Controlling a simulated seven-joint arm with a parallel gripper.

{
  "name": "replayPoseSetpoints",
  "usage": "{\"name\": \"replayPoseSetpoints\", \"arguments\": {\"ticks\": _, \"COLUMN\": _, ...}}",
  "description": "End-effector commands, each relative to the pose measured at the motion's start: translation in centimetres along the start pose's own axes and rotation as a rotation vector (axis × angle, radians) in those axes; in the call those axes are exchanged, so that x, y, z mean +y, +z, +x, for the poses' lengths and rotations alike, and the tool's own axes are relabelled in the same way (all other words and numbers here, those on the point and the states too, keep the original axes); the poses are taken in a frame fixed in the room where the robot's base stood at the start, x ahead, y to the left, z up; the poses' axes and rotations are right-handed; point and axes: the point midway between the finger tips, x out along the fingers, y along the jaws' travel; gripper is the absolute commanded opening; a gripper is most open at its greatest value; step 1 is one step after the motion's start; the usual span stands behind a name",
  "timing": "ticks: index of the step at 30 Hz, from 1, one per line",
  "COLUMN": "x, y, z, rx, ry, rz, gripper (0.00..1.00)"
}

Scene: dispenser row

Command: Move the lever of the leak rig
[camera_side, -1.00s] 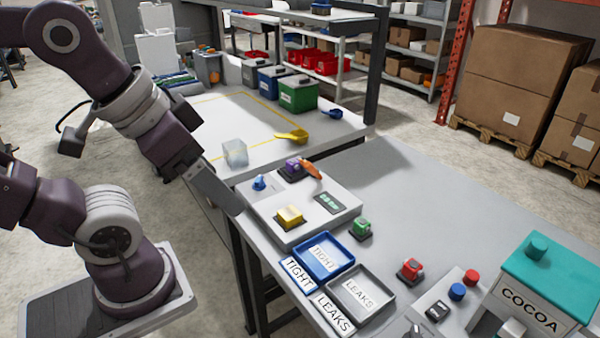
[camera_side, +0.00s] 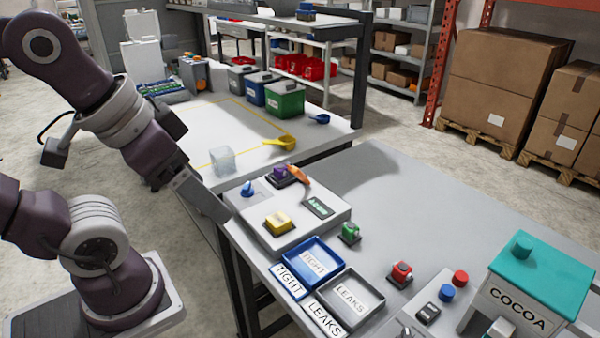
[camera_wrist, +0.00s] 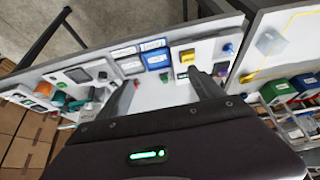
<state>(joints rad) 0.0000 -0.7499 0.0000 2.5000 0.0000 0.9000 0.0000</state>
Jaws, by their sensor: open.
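The leak rig is a pale raised platform (camera_side: 268,205) on the near left of the grey table. It carries a yellow block (camera_side: 279,223), a blue knob (camera_side: 247,189), a purple block (camera_side: 281,175) and a small display (camera_side: 319,207). An orange lever-like handle (camera_side: 299,175) slants down from beside the purple block. My gripper (camera_side: 226,217) is just left of the platform's edge in the side view, apart from the lever. In the wrist view my gripper (camera_wrist: 165,90) is open and empty, with the yellow block (camera_wrist: 187,56) beyond the fingertips. The display's text is unreadable.
A blue TIGHT tray (camera_side: 336,262) and grey LEAKS tray (camera_side: 375,305) lie in front of the rig. A green block (camera_side: 350,233) and red block (camera_side: 401,273) stand to the right. A teal COCOA dispenser (camera_side: 540,275) stands far right. The table's back middle is clear.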

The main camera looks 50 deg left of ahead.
Motion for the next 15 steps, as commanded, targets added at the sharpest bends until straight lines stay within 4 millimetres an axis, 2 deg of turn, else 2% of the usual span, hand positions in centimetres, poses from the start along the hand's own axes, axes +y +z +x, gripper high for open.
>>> {"name": "replayPoseSetpoints", "arguments": {"ticks": 5, "x": 0.0, "y": 0.0, "z": 0.0, "rx": 0.0, "ry": 0.0, "rz": 0.0, "gripper": 0.77}}
{"name": "replayPoseSetpoints", "arguments": {"ticks": 8, "x": -0.1, "y": -0.3, "z": 0.0, "rx": -0.004, "ry": 0.0, "rz": -0.014, "gripper": 0.59}}
{"name": "replayPoseSetpoints", "arguments": {"ticks": 10, "x": -0.3, "y": -1.6, "z": -0.1, "rx": -0.023, "ry": 0.0, "rz": -0.066, "gripper": 0.45}}
{"name": "replayPoseSetpoints", "arguments": {"ticks": 11, "x": -0.4, "y": -2.5, "z": 0.0, "rx": -0.037, "ry": 0.0, "rz": -0.104, "gripper": 0.4}}
{"name": "replayPoseSetpoints", "arguments": {"ticks": 15, "x": -2.2, "y": -8.4, "z": 1.2, "rx": -0.125, "ry": -0.024, "rz": -0.371, "gripper": 0.12}}
